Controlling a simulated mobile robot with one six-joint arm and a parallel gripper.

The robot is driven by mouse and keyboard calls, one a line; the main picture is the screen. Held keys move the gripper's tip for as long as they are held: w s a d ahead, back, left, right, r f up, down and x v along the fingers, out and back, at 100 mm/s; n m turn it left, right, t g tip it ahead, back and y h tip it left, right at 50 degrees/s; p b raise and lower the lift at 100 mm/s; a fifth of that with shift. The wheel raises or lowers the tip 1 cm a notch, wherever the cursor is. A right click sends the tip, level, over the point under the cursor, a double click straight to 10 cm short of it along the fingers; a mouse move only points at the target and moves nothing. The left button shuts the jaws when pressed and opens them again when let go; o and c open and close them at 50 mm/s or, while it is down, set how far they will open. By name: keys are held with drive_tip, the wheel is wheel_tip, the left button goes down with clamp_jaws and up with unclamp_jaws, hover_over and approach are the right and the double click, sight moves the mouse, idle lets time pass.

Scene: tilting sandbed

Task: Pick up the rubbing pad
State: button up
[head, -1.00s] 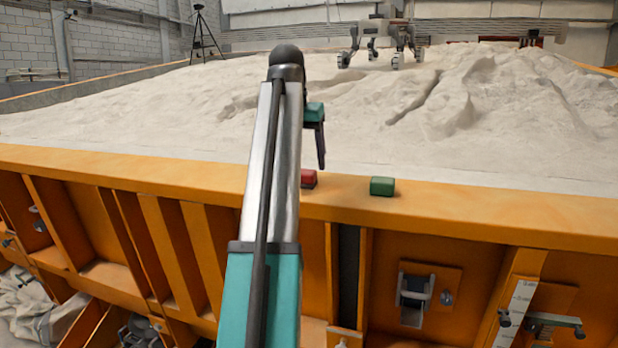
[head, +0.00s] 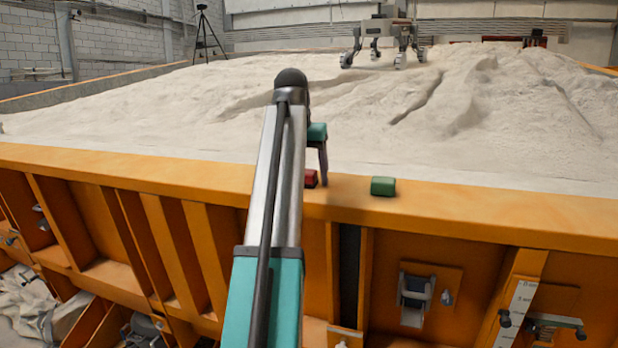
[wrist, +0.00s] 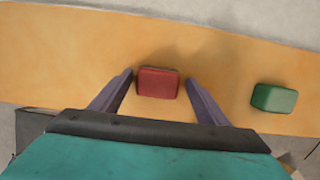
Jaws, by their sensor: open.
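A small red block-shaped pad (head: 311,178) lies on the orange ledge of the sandbed, partly hidden behind my arm in the head view. In the wrist view the red pad (wrist: 158,84) shows between the fingertips of my gripper (wrist: 159,77), a finger on each side with a gap to both. My gripper (head: 322,182) is open and empty. A green block (head: 383,187) of like size lies to the right on the same ledge; it also shows in the wrist view (wrist: 275,98), outside the right finger. I cannot tell from looks alone which block is the rubbing pad.
The orange ledge (head: 480,205) is bare right of the green block. Pale sand (head: 180,115) rises behind it. A wheeled rover (head: 385,38) stands on the sand and a tripod (head: 205,30) at the back left.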

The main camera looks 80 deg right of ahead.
sight(306, 171)
drive_tip(key=c, duration=1.1)
drive_tip(key=shift+r, duration=0.1)
drive_tip(key=shift+d+r+b, duration=0.1)
drive_tip(key=shift+r+b, duration=1.6)
drive_tip(key=shift+r, duration=1.75)
drive_tip(key=shift+r+b, duration=0.45)
drive_tip(key=shift+r, duration=1.05)
